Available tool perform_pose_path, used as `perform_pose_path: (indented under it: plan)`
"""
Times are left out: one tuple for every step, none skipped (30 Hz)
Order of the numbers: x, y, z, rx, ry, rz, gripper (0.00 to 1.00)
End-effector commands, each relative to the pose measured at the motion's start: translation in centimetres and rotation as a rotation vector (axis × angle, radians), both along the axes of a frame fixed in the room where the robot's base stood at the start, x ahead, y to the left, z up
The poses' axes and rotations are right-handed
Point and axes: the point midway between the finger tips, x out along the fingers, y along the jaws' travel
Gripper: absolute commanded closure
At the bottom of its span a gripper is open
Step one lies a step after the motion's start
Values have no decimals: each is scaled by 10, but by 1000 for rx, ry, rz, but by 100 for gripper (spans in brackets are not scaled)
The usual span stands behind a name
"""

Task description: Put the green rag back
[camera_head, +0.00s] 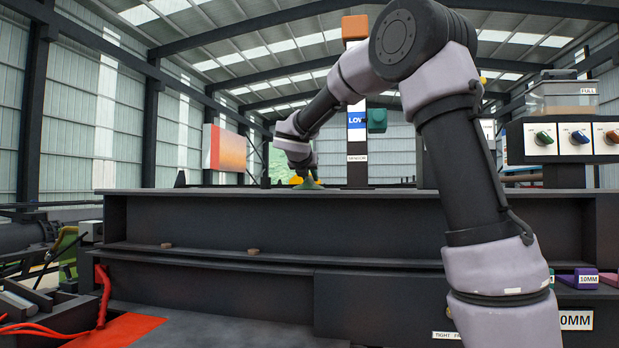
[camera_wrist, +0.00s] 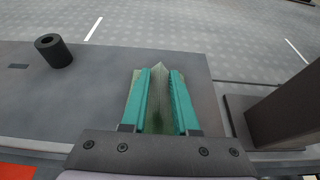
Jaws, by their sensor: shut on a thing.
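The green rag (camera_head: 309,184) hangs as a small peaked shape under my gripper (camera_head: 306,168), at the far top edge of the dark bench (camera_head: 220,212). In the wrist view, the pale green rag (camera_wrist: 158,108) shows between the two teal fingers of my gripper (camera_wrist: 160,73), which is shut on it. Most of the rag is hidden by the fingers and the gripper body. I cannot tell whether its lower edge touches the surface below.
A dark hollow cylinder (camera_wrist: 53,51) stands left of my gripper in the wrist view, and a dark block (camera_wrist: 285,110) rises at right. A post with a blue sign (camera_head: 357,128) stands near my arm. A knob panel (camera_head: 570,140) is at right.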

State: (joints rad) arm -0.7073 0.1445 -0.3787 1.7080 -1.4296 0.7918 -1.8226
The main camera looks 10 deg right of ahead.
Motion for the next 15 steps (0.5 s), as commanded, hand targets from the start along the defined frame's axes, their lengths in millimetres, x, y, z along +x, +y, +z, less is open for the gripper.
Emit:
perform_pose_path:
  plan:
    - [0, 0, -1, 0, 0, 0, 100]
    - [0, 0, -1, 0, 0, 0, 100]
    - [0, 0, -1, 0, 0, 0, 56]
    - [0, 0, -1, 0, 0, 0, 45]
    - [0, 0, -1, 0, 0, 0, 41]
    - [0, 0, -1, 0, 0, 0, 41]
    - [0, 0, -1, 0, 0, 0, 41]
    - [0, 0, -1, 0, 0, 0, 41]
    - [0, 0, -1, 0, 0, 0, 41]
    - [0, 0, -1, 0, 0, 0, 41]
    - [0, 0, -1, 0, 0, 0, 41]
    - [0, 0, -1, 0, 0, 0, 41]
    - [0, 0, -1, 0, 0, 0, 41]
    - [0, 0, 0, 0, 0, 0, 41]
    - [-1, 0, 1, 0, 0, 0, 41]
